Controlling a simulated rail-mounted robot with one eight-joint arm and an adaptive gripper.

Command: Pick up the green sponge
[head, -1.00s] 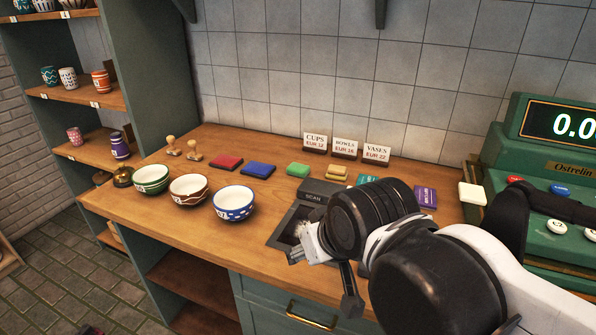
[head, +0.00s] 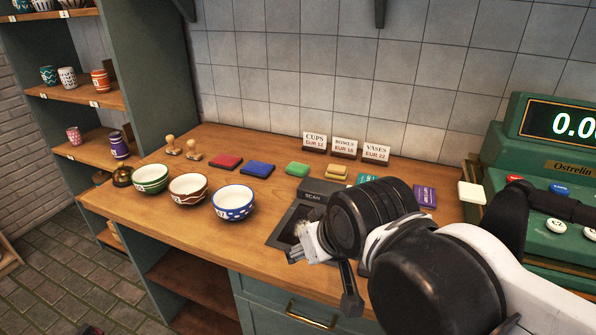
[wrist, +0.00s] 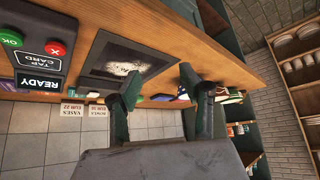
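The green sponge (head: 297,169) lies flat on the wooden counter in the head view, right of the blue block and in front of the small price signs. My wrist hides part of the gripper there.
Red (head: 226,162) and blue (head: 258,169) blocks lie left of the sponge, a yellow block (head: 336,172) right of it. Three bowls, including a blue one (head: 233,202), stand left of the scanner (head: 312,197). Price signs (head: 344,147) stand behind; a green cash register (head: 548,180) is at right.

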